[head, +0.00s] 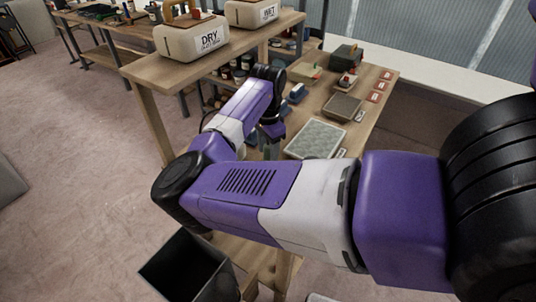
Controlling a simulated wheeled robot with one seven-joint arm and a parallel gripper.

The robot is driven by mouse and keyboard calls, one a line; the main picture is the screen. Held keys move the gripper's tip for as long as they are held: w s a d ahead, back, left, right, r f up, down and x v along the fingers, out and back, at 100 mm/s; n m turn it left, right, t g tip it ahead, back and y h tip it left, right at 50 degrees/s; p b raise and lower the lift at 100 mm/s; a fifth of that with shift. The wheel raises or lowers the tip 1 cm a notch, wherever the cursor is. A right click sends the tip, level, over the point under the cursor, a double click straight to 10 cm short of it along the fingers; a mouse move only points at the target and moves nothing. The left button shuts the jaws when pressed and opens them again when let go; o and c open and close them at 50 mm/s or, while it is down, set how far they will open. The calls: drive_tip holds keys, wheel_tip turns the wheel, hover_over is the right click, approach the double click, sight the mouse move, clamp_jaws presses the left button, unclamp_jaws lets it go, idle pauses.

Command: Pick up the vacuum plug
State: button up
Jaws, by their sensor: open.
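My gripper (271,150) points down over the near left part of the wooden workbench (365,120). It is small and partly hidden behind my purple and white arm, with its fingers apart. I see nothing between the fingers. I cannot pick out the vacuum plug for certain. A small blue item (297,92) lies on the bench just beyond the gripper, too small to identify. The bench top directly under the gripper is largely hidden by my arm.
A light grey panel tray (315,138) lies right of the gripper, with a brown-grey block (342,105) behind it. Red cards (380,85) line the right edge. DRY (190,37) and WET (250,13) bins stand on a raised shelf at left. A black bin (185,268) stands below.

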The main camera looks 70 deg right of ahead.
clamp_jaws()
drive_tip(key=shift+r, duration=0.1)
idle(0.3)
wheel_tip(320, 180, up, 20)
idle(0.5)
